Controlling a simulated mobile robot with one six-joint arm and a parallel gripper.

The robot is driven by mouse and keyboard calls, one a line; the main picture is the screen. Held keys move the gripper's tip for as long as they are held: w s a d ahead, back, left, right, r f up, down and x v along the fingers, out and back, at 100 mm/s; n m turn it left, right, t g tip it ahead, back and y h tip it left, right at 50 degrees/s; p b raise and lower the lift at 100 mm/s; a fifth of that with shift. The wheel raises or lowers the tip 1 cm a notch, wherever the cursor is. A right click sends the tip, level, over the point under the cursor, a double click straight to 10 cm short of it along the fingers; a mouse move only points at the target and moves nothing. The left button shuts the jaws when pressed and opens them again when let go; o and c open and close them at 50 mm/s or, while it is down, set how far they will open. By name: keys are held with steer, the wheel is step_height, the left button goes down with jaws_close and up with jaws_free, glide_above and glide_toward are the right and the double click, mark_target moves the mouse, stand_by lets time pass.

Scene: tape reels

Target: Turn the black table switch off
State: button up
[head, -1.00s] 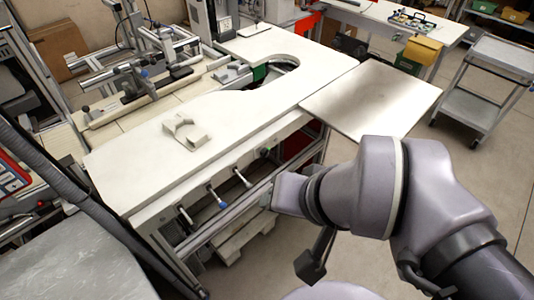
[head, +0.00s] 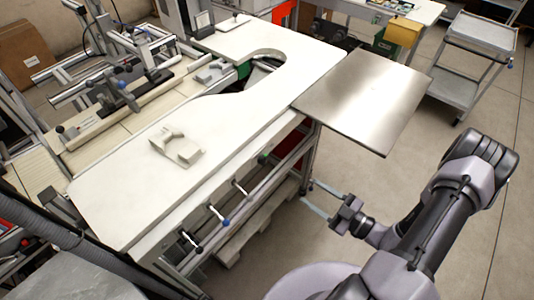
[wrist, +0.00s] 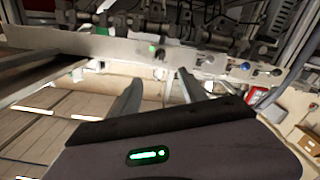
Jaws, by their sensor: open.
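Several lever switches stick out below the front edge of the white table (head: 105,215). The black-tipped switch (head: 190,239) is the nearest one, at the table's near left end in the head view. In the wrist view, the black switch (wrist: 277,71) is a small dark knob at the right of the pale front panel. My gripper (head: 307,190) is open and empty, low in front of the table, well apart from the black switch. In the wrist view, the gripper (wrist: 160,72) has its fingers spread, with the green switch above them. I cannot tell the black switch's position.
Blue (head: 223,222), white (head: 241,189) and green (head: 263,158) switches follow along the same edge. A metal plate (head: 365,98) juts out at the table's far right end. A grey cart (head: 470,75) stands at the back right. The floor before the table is clear.

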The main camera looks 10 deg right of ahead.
mark_target(263, 161)
steer(key=b+x, duration=0.3)
steer(key=x, duration=1.4)
steer(key=shift+b, duration=0.4)
steer(key=shift+a+f, duration=0.1)
steer(key=shift+f, duration=0.05)
steer(key=shift+c, duration=0.2)
jaws_close()
